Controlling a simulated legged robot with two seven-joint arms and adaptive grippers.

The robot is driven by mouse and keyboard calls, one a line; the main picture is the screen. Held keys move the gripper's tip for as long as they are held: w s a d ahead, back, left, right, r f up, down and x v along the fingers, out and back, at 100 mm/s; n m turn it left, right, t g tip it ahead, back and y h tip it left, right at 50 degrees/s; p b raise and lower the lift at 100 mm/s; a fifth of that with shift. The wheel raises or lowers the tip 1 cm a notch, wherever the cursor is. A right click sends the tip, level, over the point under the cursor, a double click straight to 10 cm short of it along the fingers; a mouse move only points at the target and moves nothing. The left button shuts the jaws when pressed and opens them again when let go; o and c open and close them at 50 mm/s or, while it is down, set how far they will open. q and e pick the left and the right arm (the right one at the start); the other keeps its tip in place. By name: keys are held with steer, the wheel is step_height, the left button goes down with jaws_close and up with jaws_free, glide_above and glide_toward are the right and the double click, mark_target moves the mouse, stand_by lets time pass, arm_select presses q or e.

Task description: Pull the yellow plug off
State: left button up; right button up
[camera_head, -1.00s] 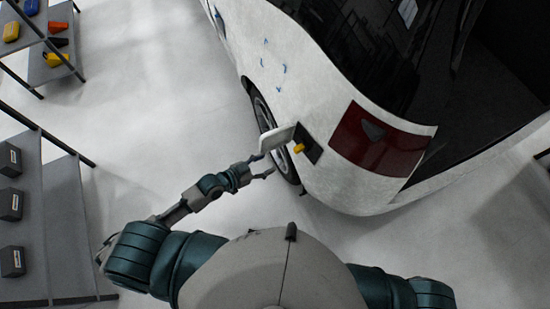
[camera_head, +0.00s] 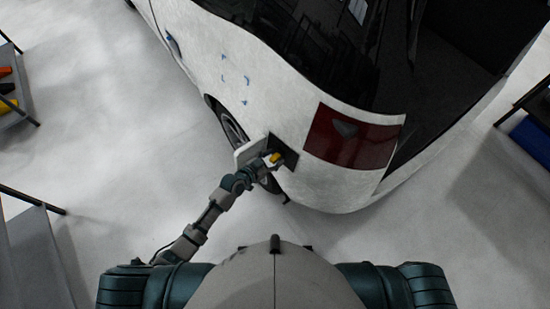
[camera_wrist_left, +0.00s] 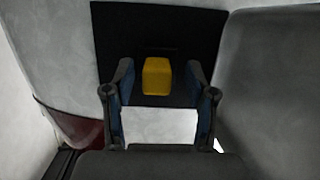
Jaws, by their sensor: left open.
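The yellow plug (camera_head: 276,157) sits in the dark charging recess (camera_head: 288,152) on the white car's rear side, next to the open white flap (camera_head: 250,150). It also shows in the left wrist view as a yellow block (camera_wrist_left: 157,77) against the black recess (camera_wrist_left: 205,40). My left gripper (camera_head: 269,162) is at the plug. In the left wrist view the open fingers (camera_wrist_left: 158,82) stand on either side of the plug, with a gap on each side. My right gripper is not in view.
Shelves stand at the left (camera_head: 35,255) and right (camera_head: 540,105). Grey floor is clear between.

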arm_select(q)
steer(key=shift+w+a, duration=0.1)
steer(key=shift+a, duration=0.15)
steer(key=shift+d, duration=0.2)
steer(key=shift+c, duration=0.2)
steer(key=shift+d, duration=0.35)
steer(key=c, duration=0.4)
steer(key=shift+d, duration=0.35)
steer(key=c, duration=0.4)
steer(key=o, duration=0.7)
steer(key=shift+c, duration=0.2)
steer(key=shift+o, duration=0.9)
steer(key=shift+a, duration=0.4)
steer(key=shift+s+a, duration=0.2)
steer(key=shift+s+a+r, duration=0.2)
steer(key=shift+s+a, duration=0.05)
steer(key=p+v, duration=0.1)
steer(key=v, duration=1.5)
steer(key=shift+s, duration=0.2)
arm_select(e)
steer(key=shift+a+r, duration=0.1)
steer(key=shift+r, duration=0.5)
